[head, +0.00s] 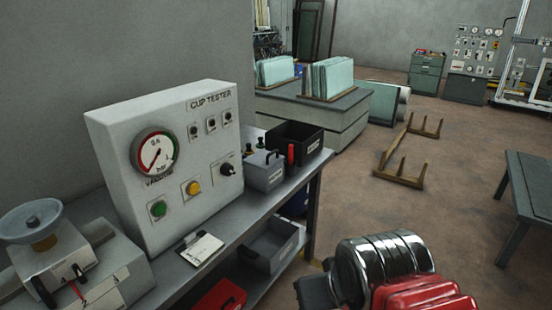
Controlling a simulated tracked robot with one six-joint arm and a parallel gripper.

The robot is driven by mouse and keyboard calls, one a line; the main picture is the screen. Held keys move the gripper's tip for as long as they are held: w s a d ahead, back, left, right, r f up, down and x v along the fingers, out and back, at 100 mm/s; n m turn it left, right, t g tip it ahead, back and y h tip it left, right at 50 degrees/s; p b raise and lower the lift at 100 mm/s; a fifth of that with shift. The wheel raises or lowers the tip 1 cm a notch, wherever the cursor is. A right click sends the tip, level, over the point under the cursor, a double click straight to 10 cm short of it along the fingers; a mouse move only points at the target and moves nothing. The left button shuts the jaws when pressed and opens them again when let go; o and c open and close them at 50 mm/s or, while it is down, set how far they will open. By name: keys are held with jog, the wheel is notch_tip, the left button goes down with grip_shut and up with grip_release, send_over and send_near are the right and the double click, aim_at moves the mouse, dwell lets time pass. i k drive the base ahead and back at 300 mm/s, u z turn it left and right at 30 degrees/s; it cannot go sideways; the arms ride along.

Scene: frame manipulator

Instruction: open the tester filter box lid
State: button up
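My arm, chrome and red, shows at the bottom right, well apart from the box. My gripper's fingers do not show.
A black open bin (312,143) and a red-topped item stand beside the box. A clipboard (202,249) lies at the bench front. A grey bin (283,236) and a red case (221,297) are on the lower shelf. Floor at right is open, with a wooden rack (400,181) and a table (530,177).

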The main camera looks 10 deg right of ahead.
aim_at(263, 160)
jog(key=k, duration=0.4)
jog(key=z, duration=0.3)
jog(key=i, duration=2.15)
jog(key=u, duration=0.55)
